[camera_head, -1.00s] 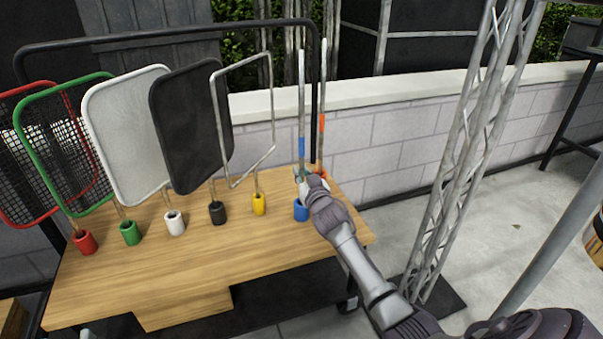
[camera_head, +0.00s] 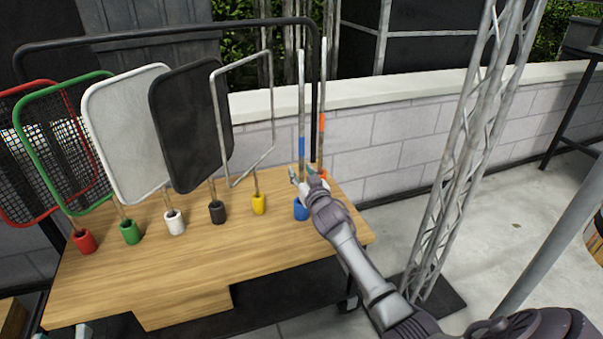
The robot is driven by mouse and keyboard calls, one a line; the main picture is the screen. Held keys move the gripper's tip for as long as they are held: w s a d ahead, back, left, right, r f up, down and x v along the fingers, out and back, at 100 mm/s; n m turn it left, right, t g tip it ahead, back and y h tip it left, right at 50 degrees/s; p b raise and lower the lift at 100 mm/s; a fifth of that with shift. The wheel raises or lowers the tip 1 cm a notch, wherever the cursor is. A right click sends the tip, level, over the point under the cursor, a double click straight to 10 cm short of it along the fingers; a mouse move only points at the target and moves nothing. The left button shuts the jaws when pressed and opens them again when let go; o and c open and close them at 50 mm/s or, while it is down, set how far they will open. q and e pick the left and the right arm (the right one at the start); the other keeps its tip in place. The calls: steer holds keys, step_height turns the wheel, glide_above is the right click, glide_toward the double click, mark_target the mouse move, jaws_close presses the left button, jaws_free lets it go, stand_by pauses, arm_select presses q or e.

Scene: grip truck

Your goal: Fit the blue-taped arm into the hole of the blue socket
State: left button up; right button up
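The blue-taped arm (camera_head: 301,100) is a thin grey pole with a blue tape band low on it. It stands upright over the blue socket (camera_head: 300,212) at the right end of the cart. Its lower end lines up with the socket, but my gripper hides part of it, so I cannot see how deep it sits. My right gripper (camera_head: 301,173) is open, its fingertips spread at the pole just above the socket. My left gripper is not in view.
The wooden cart top (camera_head: 150,285) holds red, green, white, black and yellow sockets with framed panels. An orange-taped pole (camera_head: 322,90) stands just behind and right of the blue-taped one. A metal truss (camera_head: 460,160) rises at right. The cart's front is clear.

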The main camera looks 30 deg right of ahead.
steer(key=shift+f, duration=0.15)
steer(key=shift+s+a, duration=0.15)
steer(key=shift+s, duration=0.4)
steer(key=v, duration=1.1)
